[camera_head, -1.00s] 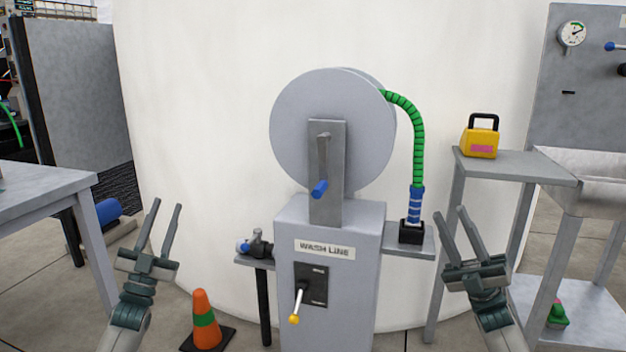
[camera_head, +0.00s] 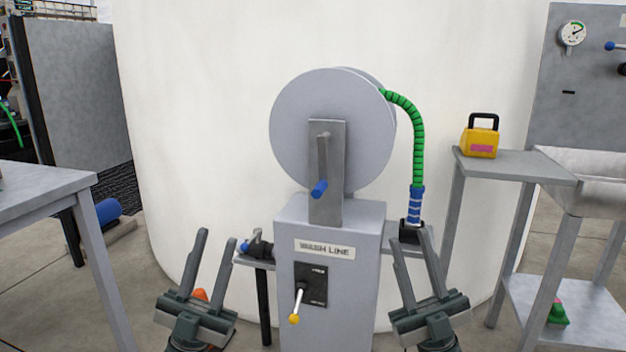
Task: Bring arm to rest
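My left gripper (camera_head: 216,236) is at the lower left of the head view, fingers pointing up and apart, with nothing between them. It is in front of the small left shelf and hides most of the orange cone (camera_head: 201,294). My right gripper (camera_head: 408,236) is at the lower right, also with fingers apart and empty. It overlaps the right shelf and the black hose holder (camera_head: 410,229) in the picture. The wash line reel stand (camera_head: 332,212) stands between the two grippers.
A green hose (camera_head: 418,140) runs from the reel down to its holder. A dark fitting (camera_head: 260,246) sits on the left shelf. A yellow box (camera_head: 481,142) stands on the right-hand table (camera_head: 520,166). A grey table (camera_head: 40,190) is at the left. A yellow-tipped lever (camera_head: 298,303) sticks out from the stand.

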